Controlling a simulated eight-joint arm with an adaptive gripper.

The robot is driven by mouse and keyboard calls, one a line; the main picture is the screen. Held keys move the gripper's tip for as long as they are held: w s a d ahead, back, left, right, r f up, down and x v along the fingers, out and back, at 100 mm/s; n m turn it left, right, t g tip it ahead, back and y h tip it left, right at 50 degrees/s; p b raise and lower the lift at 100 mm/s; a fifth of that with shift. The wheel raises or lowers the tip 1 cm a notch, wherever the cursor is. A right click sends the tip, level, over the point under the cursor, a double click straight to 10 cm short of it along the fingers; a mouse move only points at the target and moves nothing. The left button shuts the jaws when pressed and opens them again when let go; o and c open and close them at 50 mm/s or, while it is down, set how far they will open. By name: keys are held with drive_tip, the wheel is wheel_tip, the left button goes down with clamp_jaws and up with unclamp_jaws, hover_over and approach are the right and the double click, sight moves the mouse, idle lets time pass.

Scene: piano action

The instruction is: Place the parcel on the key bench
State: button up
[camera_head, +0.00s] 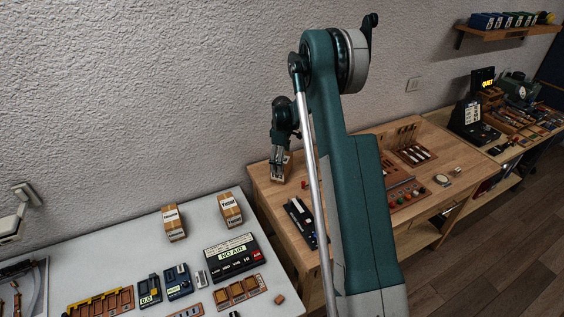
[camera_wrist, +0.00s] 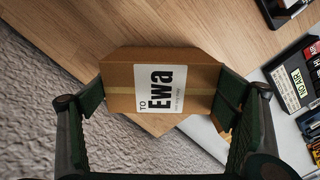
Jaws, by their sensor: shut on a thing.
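The parcel (camera_wrist: 186,80) is a brown cardboard box with tape and a white label reading "TO Ewa". My gripper (camera_head: 281,160) is shut on it, with one dark green finger pad on each side in the wrist view. In the head view the held parcel (camera_head: 281,172) is small and partly covered by my gripper, at the left end of a wooden bench (camera_head: 460,150). Wood shows behind the parcel in the wrist view. I cannot tell whether the parcel touches the bench top. No sign names this bench as the key bench.
Two other parcels (camera_head: 174,223) (camera_head: 230,210) stand on the pale table (camera_head: 120,250) at left, near a "NO AIR" device (camera_head: 233,256). A dark case (camera_head: 300,222) lies on the bench near the parcel. My arm hides part of the bench. A further bench stands at right.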

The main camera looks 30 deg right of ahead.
drive_tip(key=shift+f, duration=0.15)
drive_tip(key=o, duration=1)
drive_tip(key=shift+o, duration=0.2)
wheel_tip(320, 180, up, 12)
drive_tip(key=shift+b, duration=0.3)
idle(0.3)
drive_tip(key=shift+r, duration=0.2)
